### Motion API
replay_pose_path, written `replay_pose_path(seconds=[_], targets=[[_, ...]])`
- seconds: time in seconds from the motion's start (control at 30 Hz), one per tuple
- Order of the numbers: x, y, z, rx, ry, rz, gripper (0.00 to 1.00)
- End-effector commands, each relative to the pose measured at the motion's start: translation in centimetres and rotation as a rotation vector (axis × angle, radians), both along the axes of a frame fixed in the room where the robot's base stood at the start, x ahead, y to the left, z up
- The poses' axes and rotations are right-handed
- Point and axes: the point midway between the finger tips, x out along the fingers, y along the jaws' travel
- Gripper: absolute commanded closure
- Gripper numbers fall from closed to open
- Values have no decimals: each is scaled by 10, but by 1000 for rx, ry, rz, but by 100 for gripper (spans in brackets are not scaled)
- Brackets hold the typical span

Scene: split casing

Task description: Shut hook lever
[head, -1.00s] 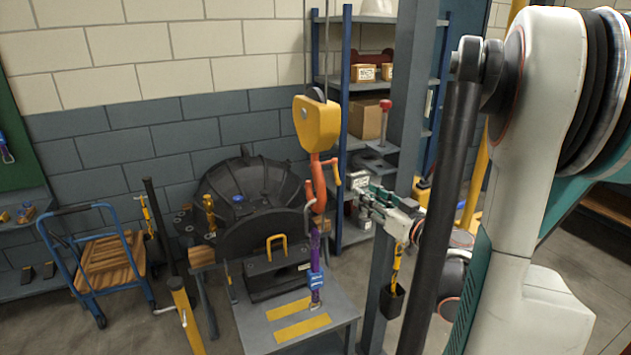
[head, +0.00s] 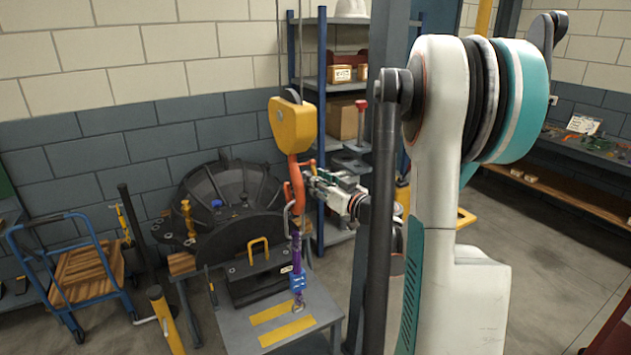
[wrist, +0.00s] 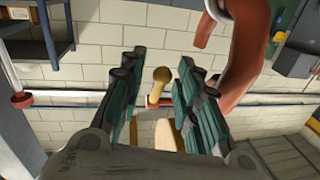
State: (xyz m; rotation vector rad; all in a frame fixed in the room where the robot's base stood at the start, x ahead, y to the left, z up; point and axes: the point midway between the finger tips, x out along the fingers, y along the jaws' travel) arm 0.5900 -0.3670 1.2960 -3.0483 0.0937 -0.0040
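The yellow hook block (head: 293,125) hangs with its orange hook (head: 297,188) below; a purple-and-blue strap (head: 297,265) hangs from the hook. A short orange lever (head: 308,163) shows at the hook's right side, partly covered by my gripper (head: 318,182). In the wrist view, my gripper (wrist: 157,72) is open, with its green fingers apart. A tan round knob on a stem (wrist: 158,84) shows between them, apparently the lever's end; I cannot tell whether a finger touches it. The large curved orange hook (wrist: 247,50) is just right of the fingers.
A black domed casing (head: 230,190) stands behind and left of the hook. A grey table with yellow strips (head: 275,325) is below it. A grey post (head: 378,60) and shelving (head: 345,87) stand at the right. A blue cart (head: 75,270) is at the left.

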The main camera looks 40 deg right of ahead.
Motion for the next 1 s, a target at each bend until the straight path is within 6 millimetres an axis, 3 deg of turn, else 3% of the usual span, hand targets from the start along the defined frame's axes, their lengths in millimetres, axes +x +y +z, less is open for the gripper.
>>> replay_pose_path(seconds=[0.4,0.53,0.57,1.0], targets=[[8,0,0,0,0,0,69],[8,0,0,0,0,0,99],[8,0,0,0,0,0,100],[9,-1,-4,-8,-39,0,100]])
